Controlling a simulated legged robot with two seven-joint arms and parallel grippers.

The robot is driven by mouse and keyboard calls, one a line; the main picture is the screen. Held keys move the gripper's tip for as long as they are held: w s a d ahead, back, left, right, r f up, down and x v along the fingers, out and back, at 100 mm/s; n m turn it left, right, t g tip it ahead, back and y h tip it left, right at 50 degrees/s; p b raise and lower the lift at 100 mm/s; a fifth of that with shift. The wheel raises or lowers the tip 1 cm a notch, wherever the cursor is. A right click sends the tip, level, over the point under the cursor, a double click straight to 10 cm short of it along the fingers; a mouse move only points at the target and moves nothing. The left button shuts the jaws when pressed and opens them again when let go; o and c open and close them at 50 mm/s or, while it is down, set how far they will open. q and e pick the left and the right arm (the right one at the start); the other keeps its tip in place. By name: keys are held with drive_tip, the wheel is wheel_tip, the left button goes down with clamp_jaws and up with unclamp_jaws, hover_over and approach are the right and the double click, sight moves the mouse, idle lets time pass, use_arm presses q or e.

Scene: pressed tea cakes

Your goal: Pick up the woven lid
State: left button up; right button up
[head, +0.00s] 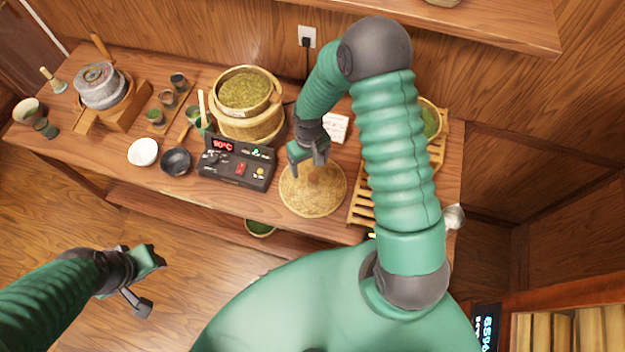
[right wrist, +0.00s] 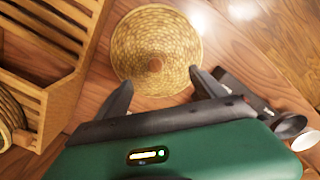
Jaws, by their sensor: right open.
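The woven lid (head: 313,195) is a round, tan, coiled disc lying on the wooden table between the black control box and the slatted rack. In the right wrist view the lid (right wrist: 155,50) shows a small brown knob at its middle. My right gripper (head: 308,160) is open and empty, above the far edge of the lid; in the right wrist view its two fingers (right wrist: 160,85) are spread near the lid's edge. My left gripper (head: 148,282) is out over the floor at lower left, away from the table, its jaws apart and empty.
The slatted wooden rack (head: 362,205) is close to the lid's right. White (head: 143,152) and black (head: 176,162) bowls sit at left. The table's front edge is near the lid.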

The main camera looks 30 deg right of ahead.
sight(314, 177)
drive_tip(key=f, duration=0.3)
drive_tip(key=shift+a+f, duration=0.1)
drive_tip(key=shift+a, duration=0.1)
drive_tip(key=shift+d+f+p, duration=0.15)
drive_tip(key=shift+f+p, duration=0.2)
drive_tip(key=f, duration=0.1)
drive_tip(key=d+f+p, duration=0.1)
drive_tip(key=f, duration=0.1)
drive_tip(key=d+f+p, duration=0.1)
drive_tip(key=f, duration=0.1)
drive_tip(key=shift+s+d, duration=0.15)
drive_tip(key=shift+s, duration=0.1)
drive_tip(key=shift+f, duration=0.2)
drive_tip(key=shift+a+r, duration=0.1)
drive_tip(key=shift+a, duration=0.6)
drive_tip(key=shift+w+a, duration=0.15)
drive_tip(key=shift+a, duration=0.15)
drive_tip(key=c, duration=0.5)
drive_tip(key=shift+c, duration=1.2)
drive_tip(key=shift+s+d, duration=0.3)
drive_tip(key=shift+d, duration=0.2)
drive_tip(key=c, duration=1)
use_arm(q)
drive_tip(key=v, duration=0.3)
drive_tip(key=shift+w+r, duration=0.1)
use_arm(e)
clamp_jaws()
